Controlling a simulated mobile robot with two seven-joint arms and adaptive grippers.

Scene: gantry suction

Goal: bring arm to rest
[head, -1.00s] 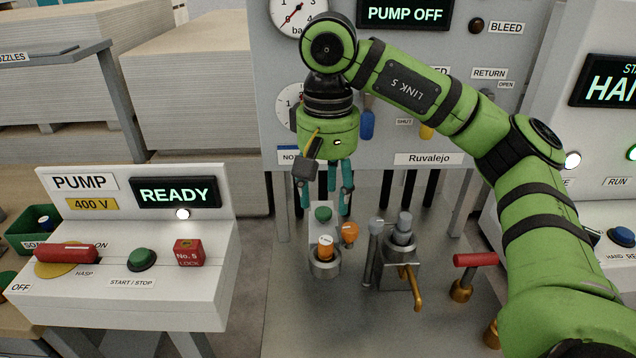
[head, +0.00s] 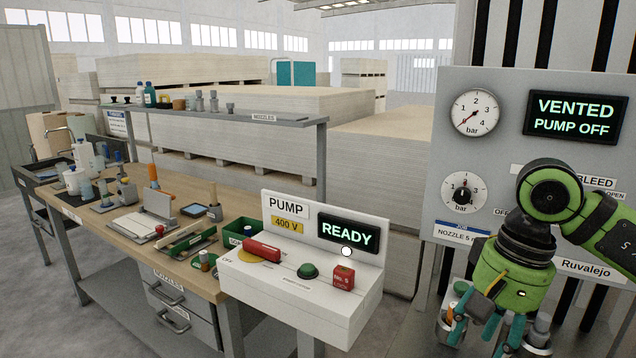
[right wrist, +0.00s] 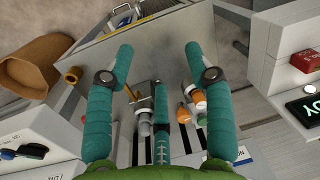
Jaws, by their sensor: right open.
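My right gripper (head: 488,328) hangs from the green arm in front of the grey gauge panel (head: 490,95) at the right of the head view. My left gripper is not in view.
The white pump box (head: 300,300) with a READY display (head: 346,233) stands left of the gripper. A wooden workbench (head: 130,225) with tools and bottles is further left, under a nozzle shelf (head: 220,118). The display on the panel (head: 577,116) reads VENTED, PUMP OFF.

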